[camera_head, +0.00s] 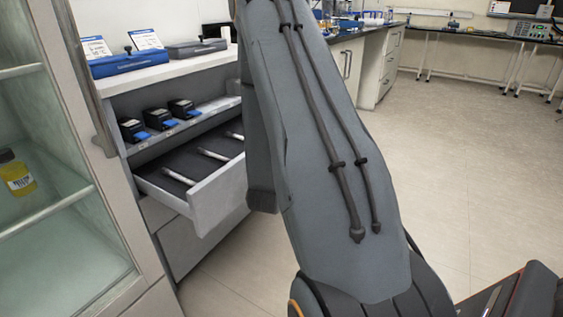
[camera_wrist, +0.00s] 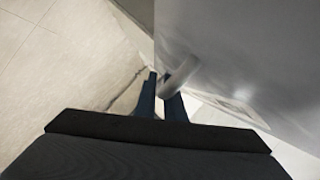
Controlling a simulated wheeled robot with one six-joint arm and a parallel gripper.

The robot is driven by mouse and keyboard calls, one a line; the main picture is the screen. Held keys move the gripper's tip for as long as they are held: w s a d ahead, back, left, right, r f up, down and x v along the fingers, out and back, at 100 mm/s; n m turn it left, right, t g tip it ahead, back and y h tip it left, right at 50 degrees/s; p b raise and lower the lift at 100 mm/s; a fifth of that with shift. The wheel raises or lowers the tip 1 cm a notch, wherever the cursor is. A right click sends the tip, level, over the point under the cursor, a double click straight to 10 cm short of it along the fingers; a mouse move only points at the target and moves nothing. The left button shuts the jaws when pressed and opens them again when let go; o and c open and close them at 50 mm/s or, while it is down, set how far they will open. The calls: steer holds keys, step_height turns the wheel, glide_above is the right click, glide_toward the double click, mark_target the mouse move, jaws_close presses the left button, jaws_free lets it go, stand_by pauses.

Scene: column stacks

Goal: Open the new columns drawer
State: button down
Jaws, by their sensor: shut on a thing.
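The drawer (camera_head: 218,196) is pulled out of the white cabinet on the left in the head view. Its dark inside holds several thin white columns (camera_head: 178,177) lying apart. My arm hides its right end. In the wrist view, the drawer's grey front (camera_wrist: 240,45) fills the upper right. My gripper (camera_wrist: 161,88) has its two dark fingers close together, shut on the pale curved handle (camera_wrist: 180,73) of that front. The gripper itself is hidden behind my arm in the head view.
A shelf above the drawer holds several small black and blue devices (camera_head: 159,119). A glass-door cabinet (camera_head: 75,205) stands close at the left. Open floor (camera_head: 460,130) lies to the right.

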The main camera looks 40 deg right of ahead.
steer(key=shift+d, duration=0.15)
steer(key=c, duration=2.1)
jaws_free()
steer(key=p+v, duration=0.1)
steer(key=v, duration=0.7)
steer(key=shift+w, duration=0.1)
